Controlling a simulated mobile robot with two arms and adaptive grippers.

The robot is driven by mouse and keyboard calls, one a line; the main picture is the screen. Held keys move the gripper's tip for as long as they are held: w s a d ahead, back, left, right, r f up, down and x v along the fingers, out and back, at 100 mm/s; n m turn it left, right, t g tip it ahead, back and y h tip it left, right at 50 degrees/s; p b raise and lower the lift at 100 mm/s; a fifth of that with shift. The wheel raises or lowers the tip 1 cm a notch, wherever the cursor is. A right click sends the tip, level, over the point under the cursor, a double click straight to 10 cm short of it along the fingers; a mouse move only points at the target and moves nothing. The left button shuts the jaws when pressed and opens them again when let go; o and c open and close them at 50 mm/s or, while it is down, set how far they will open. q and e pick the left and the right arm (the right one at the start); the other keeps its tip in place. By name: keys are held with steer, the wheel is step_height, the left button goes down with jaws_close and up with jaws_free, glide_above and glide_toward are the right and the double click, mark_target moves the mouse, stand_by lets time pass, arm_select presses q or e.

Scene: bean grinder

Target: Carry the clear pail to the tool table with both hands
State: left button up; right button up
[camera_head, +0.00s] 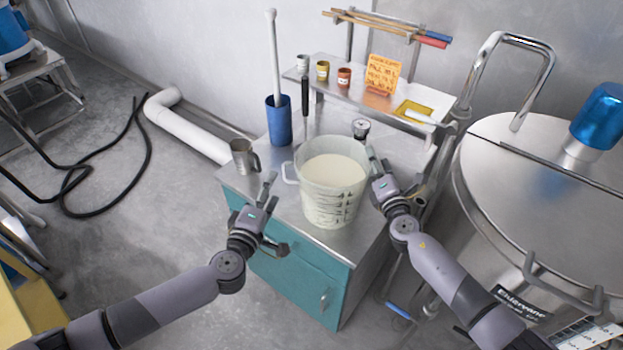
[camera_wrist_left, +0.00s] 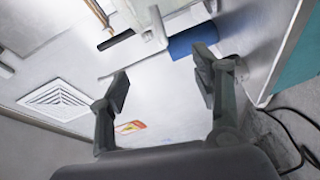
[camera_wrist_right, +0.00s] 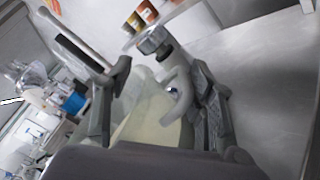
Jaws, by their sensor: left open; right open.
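The clear pail (camera_head: 328,207), with pale cream contents, stands upright on a steel-topped teal cabinet (camera_head: 240,186) in the head view. It has a handle on each side. My left gripper (camera_head: 277,215) is open and empty, left of the pail and apart from it. My right gripper (camera_head: 396,177) is open at the pail's right side, close to the right handle. In the right wrist view a pale handle (camera_wrist_right: 178,88) shows between the open fingers (camera_wrist_right: 160,78); I cannot tell whether they touch it. In the left wrist view the fingers (camera_wrist_left: 162,82) have nothing between them.
A metal mug (camera_head: 242,158) and a blue container (camera_head: 279,120) with a white rod stand behind the pail on the left. A shelf (camera_head: 345,92) with small jars and an orange card is at the back. A large steel vessel (camera_head: 540,200) crowds the right.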

steer(key=o, duration=0.5)
steer(key=shift+s+a+f, duration=0.15)
steer(key=shift+a+f, duration=0.05)
steer(key=shift+f, duration=0.1)
steer(key=shift+o, duration=0.7)
steer(key=shift+d+r, duration=0.15)
steer(key=shift+r, duration=0.1)
steer(key=v, duration=1.1)
steer(key=shift+s, duration=0.35)
steer(key=shift+d, duration=0.15)
